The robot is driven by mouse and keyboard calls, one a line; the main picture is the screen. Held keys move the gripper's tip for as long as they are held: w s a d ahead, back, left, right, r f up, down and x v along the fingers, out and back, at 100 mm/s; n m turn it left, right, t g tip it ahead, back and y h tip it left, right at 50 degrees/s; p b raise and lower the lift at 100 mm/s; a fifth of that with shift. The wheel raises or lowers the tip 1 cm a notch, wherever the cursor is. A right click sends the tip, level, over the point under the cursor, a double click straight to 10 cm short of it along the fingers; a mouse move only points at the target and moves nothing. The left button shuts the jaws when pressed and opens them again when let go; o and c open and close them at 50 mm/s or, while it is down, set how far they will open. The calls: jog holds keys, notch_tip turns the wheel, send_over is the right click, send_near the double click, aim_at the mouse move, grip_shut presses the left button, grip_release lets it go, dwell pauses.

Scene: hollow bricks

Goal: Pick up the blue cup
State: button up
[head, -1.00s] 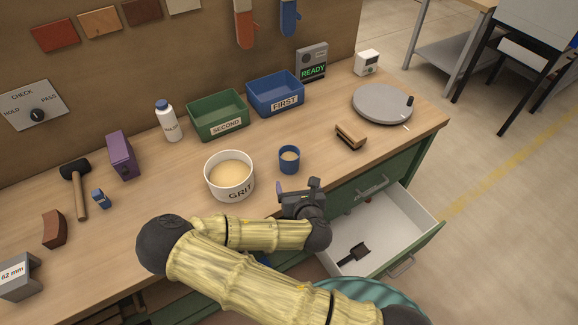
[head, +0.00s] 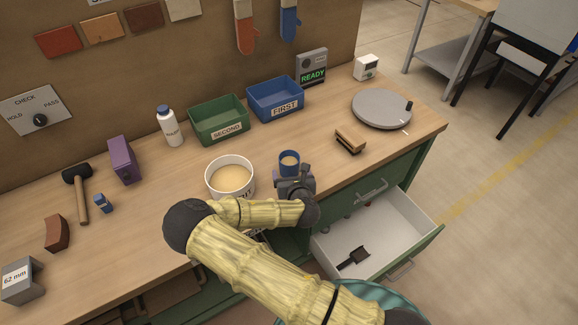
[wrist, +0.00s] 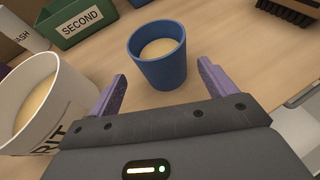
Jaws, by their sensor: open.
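The blue cup (head: 289,160) stands upright on the workbench, just right of the white GRIT tub, with something tan inside it. In the wrist view the cup (wrist: 160,72) is straight ahead of my gripper (wrist: 160,88). The purple fingers are spread apart and empty, one toward each side of the cup's near face. The cup appears at or just beyond the fingertips; I cannot tell whether they touch. In the head view my gripper (head: 292,178) is low at the bench's front edge, close in front of the cup and hiding its lower part.
The GRIT tub (head: 230,176) stands close left of my gripper and also shows in the wrist view (wrist: 38,103). A wooden brush (head: 350,140) lies to the right. Green (head: 218,122) and blue (head: 275,100) bins stand behind. An open drawer (head: 400,215) juts out at front right.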

aim_at(291, 172)
jog(key=shift+f+p+x, duration=0.2)
jog(key=shift+p+x, duration=0.3)
jog(key=shift+x, duration=0.8)
jog(key=shift+f+p+x, duration=0.15)
jog(key=shift+p+x, duration=0.3)
jog(key=shift+x, duration=0.9)
jog(key=shift+s+d, duration=0.15)
jog(key=shift+d, duration=0.05)
jog(key=c, duration=1.2)
jog(key=shift+r, duration=0.1)
jog(key=shift+r, duration=0.1)
notch_tip(291, 172, up, 10)
jog(key=shift+f+b, duration=0.1)
jog(key=shift+b, duration=0.75)
